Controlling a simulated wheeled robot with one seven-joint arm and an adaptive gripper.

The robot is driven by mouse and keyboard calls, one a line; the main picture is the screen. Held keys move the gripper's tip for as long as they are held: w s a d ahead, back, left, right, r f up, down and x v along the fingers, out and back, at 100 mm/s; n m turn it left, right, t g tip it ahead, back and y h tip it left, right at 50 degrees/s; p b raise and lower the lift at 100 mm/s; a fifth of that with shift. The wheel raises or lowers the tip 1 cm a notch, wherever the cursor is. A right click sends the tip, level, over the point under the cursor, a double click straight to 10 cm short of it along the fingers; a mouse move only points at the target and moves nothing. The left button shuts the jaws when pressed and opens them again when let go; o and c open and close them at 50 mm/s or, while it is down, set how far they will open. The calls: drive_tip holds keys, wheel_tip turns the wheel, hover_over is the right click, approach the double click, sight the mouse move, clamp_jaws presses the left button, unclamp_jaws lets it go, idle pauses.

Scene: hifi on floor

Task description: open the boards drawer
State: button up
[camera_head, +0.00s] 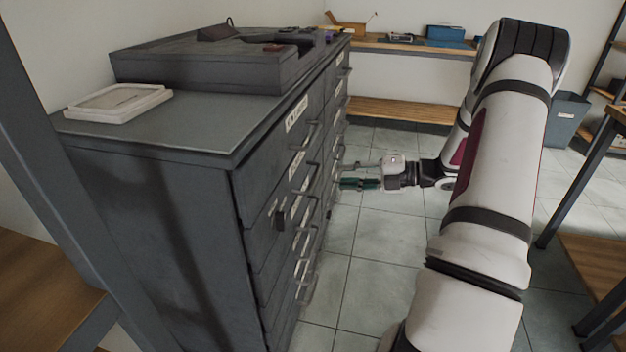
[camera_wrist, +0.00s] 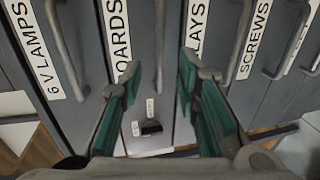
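The boards drawer (camera_wrist: 138,30) shows in the wrist view as a dark grey front. Its white label (camera_wrist: 118,35) is partly cut off and reads "OARDS". Its bar handle (camera_wrist: 159,45) lies between my two green-padded fingers. My gripper (camera_wrist: 160,68) is open, with one finger on each side of the handle and no clear contact. In the head view my gripper (camera_head: 343,175) is at the cabinet's right-hand face, close to the drawer handles. The drawer looks shut. How far the fingertips reach past the handle is hard to tell.
The grey cabinet (camera_head: 160,200) has several handled drawers, including "6 V LAMPS" (camera_wrist: 35,50) and "SCREWS" (camera_wrist: 255,40). A white tray (camera_head: 118,102) sits on top. A wooden bench (camera_head: 400,46) stands behind. The tiled floor (camera_head: 375,250) before the drawers is clear.

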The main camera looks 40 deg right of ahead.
sight(315, 175)
drive_tip(key=b+x, duration=0.2)
drive_tip(key=x, duration=0.7)
drive_tip(key=shift+w+a, duration=0.2)
clamp_jaws()
